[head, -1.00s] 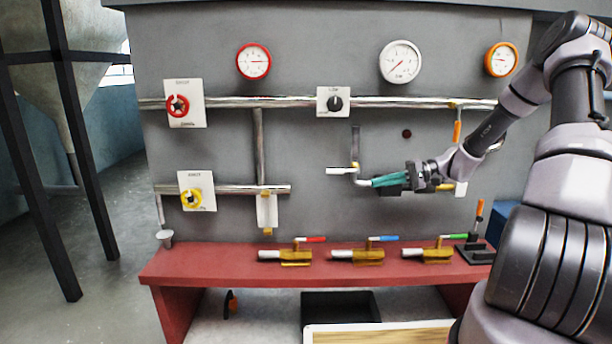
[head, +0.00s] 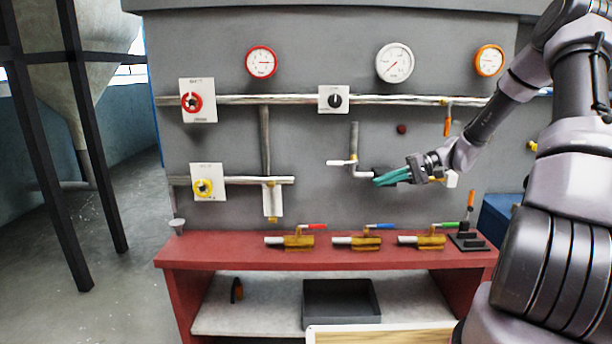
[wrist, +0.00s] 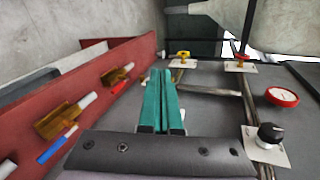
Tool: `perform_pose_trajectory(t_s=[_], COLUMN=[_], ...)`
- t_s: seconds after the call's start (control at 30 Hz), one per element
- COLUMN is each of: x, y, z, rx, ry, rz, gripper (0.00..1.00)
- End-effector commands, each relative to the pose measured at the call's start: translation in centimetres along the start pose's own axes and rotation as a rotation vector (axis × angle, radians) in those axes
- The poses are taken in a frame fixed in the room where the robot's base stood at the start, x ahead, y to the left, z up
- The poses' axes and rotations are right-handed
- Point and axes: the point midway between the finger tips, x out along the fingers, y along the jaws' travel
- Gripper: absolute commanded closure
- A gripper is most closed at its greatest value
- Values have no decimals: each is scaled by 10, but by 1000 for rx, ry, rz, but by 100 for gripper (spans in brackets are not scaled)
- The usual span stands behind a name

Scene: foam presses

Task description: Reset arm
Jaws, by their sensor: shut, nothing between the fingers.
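My gripper (head: 386,179) has teal fingers, and they are shut with nothing between them. In the head view it is in front of the grey panel (head: 300,143), just right of the end of a bent pipe (head: 362,174), above the red bench. I cannot tell whether the fingertips touch the pipe. In the wrist view the gripper (wrist: 160,72) points along the panel, with the red bench on the left and the panel on the right. My arm reaches in from the right.
The red bench (head: 220,255) holds several brass valves with red, blue (head: 380,226) and green handles. A black tray (head: 341,318) sits on the lower shelf. The panel carries gauges (head: 395,63), a black knob (head: 334,101), a red handwheel (head: 191,102) and a yellow one (head: 203,187).

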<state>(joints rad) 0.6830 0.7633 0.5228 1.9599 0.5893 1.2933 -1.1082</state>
Motion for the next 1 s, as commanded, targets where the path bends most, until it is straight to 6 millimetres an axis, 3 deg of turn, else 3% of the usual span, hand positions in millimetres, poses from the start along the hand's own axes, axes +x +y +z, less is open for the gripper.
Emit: perform_pose_trajectory(t_s=[0.27, 0.47, 0.7, 1.0], x=[-1, -7, -28, -64], y=[-17, -39, -77, -121], z=[27, 59, 117, 194], rx=[-7, -19, -52, -121], ry=[-15, 3, 115, 364], rz=[169, 361, 632, 830], gripper=[100, 100, 100, 100])
